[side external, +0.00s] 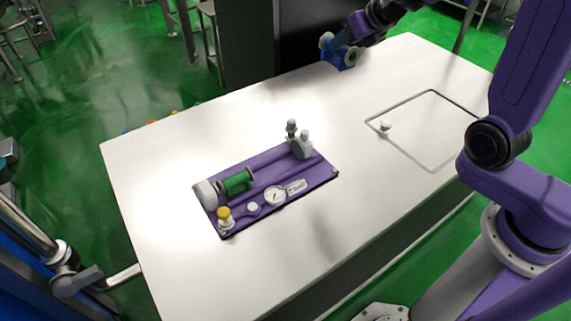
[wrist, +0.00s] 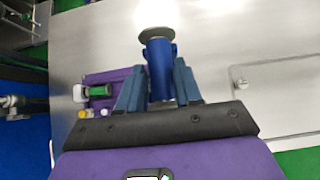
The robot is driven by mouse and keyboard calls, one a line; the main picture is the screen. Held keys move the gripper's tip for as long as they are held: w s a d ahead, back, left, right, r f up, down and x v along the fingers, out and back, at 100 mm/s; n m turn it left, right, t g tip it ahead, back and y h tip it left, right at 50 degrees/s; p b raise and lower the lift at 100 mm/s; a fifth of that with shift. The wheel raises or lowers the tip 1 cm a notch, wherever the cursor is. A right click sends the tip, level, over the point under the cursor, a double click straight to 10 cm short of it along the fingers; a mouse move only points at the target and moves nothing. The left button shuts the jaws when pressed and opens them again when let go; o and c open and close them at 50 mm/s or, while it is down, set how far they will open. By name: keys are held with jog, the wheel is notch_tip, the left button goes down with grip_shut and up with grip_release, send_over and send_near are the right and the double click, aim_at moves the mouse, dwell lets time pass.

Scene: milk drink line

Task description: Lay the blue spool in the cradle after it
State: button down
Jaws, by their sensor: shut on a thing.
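My gripper (side external: 345,47) is shut on the blue spool (wrist: 158,66), held above the far edge of the table, well away from the purple fixture. The spool has a blue body and a pale grey disc at its end; it also shows in the side view (side external: 332,51). The purple fixture plate (side external: 270,172) lies on the table. A green spool (side external: 237,181) lies at its left end beside a pale round block (side external: 206,194). Grey upright supports (side external: 303,146) stand at its far right end, with a bare stretch between. I cannot tell the cradle's exact shape.
The fixture's front carries a dial gauge (side external: 274,195) and a yellow-topped knob (side external: 224,214). A panel outlined in the table (side external: 430,130) has a small white knob (side external: 385,125). The white tabletop (side external: 190,135) is mostly clear between gripper and fixture.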

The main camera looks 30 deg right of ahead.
jog(key=shift+r, duration=2.5)
jog(key=s+a+n+g+y, duration=0.4)
jog(key=a+n+g+y, duration=0.15)
jog(key=n, duration=0.35)
jog(key=s+a+n+g+y, duration=0.3)
jog(key=a+n+g+y, duration=0.1)
jog(key=a+n, duration=0.4)
notch_tip(320, 180, down, 24)
jog(key=d+n, duration=0.1)
jog(key=shift+t+h, duration=0.25)
jog(key=shift+w+a+f, duration=0.6)
jog(key=shift+w+f, duration=1.55)
jog(key=shift+w, duration=0.1)
jog(key=shift+w+a+f, duration=0.6)
jog(key=shift+w+f, duration=1.55)
jog(key=shift+w, duration=0.05)
jog(key=shift+w+a+f, duration=0.6)
jog(key=shift+w+f, duration=1.55)
jog(key=shift+w, duration=0.1)
jog(key=shift+f, duration=0.15)
